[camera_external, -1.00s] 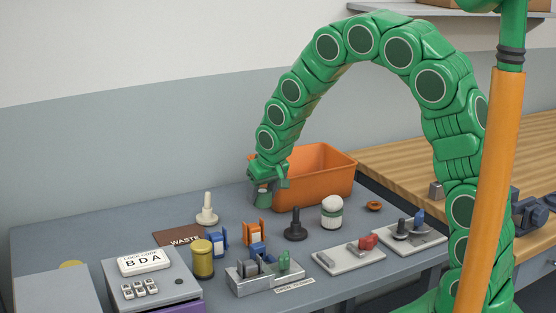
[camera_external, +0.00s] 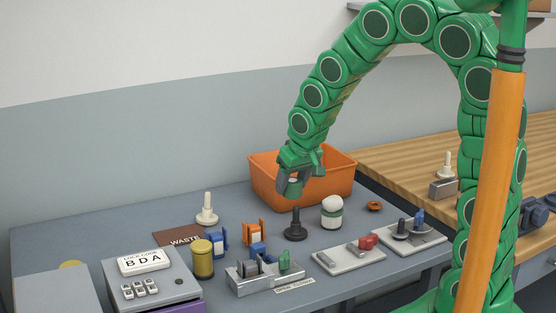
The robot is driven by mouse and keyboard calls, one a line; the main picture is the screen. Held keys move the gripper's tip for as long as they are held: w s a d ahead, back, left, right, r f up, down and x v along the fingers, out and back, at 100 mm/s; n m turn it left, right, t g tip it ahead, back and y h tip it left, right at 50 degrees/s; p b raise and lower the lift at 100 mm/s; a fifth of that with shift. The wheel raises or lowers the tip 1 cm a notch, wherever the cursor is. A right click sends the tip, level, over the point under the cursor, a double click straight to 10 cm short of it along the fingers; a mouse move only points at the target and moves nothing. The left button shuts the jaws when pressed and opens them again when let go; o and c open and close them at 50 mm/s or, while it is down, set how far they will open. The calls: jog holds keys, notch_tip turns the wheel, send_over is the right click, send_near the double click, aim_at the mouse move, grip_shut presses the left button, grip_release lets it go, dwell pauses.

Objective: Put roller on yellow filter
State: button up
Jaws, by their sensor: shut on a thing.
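My gripper (camera_external: 294,186) is high over the blue-grey bench, in front of the orange bin and above the black peg stand. It is shut on a small grey-green cylinder (camera_external: 295,184), partly hidden by the fingers; I cannot tell for certain whether this is the roller. A yellow, gold-toned can (camera_external: 203,262), which looks like the yellow filter, stands upright at the front left, well apart from my gripper. A white-topped cylinder with a green band (camera_external: 331,214) stands to the right below my gripper.
The orange bin (camera_external: 334,190) stands behind my gripper. A black peg stand (camera_external: 295,226) and a cream peg stand (camera_external: 207,211) rise from the bench. Orange and blue holders (camera_external: 253,232), a grey tray (camera_external: 265,283), and pale trays (camera_external: 349,257) crowd the front.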

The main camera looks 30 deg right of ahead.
jog(key=shift+s+d+r, duration=0.1)
jog(key=shift+s, duration=0.15)
jog(key=a+r+n, duration=0.2)
jog(key=a, duration=1.5)
jog(key=w+a+r+n+y, duration=0.1)
jog(key=a+r+n, duration=0.1)
jog(key=a, duration=1.4)
jog(key=shift+w+a+r+n+y, duration=0.3)
jog(key=shift+a+r, duration=0.05)
jog(key=shift+r, duration=0.1)
jog(key=shift+n+g+y, duration=0.3)
jog(key=shift+n+g, duration=0.1)
jog(key=shift+n, duration=0.5)
jog(key=s+a, duration=0.2)
jog(key=a, duration=0.1)
jog(key=s+a, duration=0.2)
jog(key=a, duration=0.2)
jog(key=s+a, duration=0.2)
jog(key=a, duration=0.2)
jog(key=shift+s+a+r, duration=0.2)
jog(key=shift+s, duration=0.15)
jog(key=shift+w+a+f, duration=1.35)
jog(key=shift+a+f, duration=0.25)
jog(key=shift+a, duration=0.25)
jog(key=shift+w+a+f, duration=1.4)
jog(key=shift+a+f, duration=0.25)
jog(key=shift+a, duration=0.15)
jog(key=shift+w+a+f, duration=1.35)
jog(key=shift+a+f, duration=0.25)
jog(key=shift+a, duration=0.25)
